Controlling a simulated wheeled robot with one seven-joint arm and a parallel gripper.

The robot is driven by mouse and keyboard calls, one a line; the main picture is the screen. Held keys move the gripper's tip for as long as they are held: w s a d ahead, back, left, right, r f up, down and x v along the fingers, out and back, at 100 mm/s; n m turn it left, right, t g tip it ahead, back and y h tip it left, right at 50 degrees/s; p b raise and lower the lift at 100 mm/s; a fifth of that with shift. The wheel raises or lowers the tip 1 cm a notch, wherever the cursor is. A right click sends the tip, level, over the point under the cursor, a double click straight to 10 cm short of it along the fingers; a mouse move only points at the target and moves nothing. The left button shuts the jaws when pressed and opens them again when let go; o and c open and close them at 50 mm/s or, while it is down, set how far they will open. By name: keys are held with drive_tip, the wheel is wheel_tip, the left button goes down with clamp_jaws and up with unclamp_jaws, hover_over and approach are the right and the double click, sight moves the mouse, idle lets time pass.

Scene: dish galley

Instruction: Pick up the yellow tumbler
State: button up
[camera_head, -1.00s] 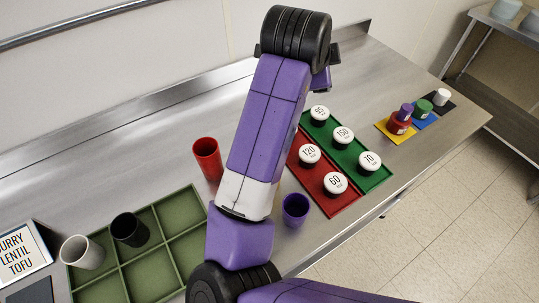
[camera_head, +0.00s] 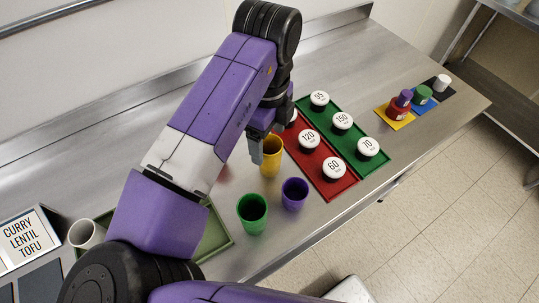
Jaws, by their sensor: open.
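The yellow tumbler (camera_head: 271,160) stands upright on the steel counter, left of the red tray. My gripper (camera_head: 262,148) hangs from the purple arm at the tumbler's upper left. One grey finger shows and overlaps the tumbler's left rim in the picture; the other finger is hard to make out. The gripper is open. I cannot tell whether the finger touches the tumbler or is in front of it.
A green tumbler (camera_head: 252,214) and a purple tumbler (camera_head: 295,194) stand just nearer the front edge. The red tray (camera_head: 318,178) and green tray (camera_head: 334,108) hold white-topped items. A white cup (camera_head: 86,233) stands at left.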

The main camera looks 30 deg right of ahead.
drive_tip(key=shift+d+f, duration=0.1)
drive_tip(key=shift+f, duration=1.35)
drive_tip(key=shift+c, duration=0.2)
clamp_jaws()
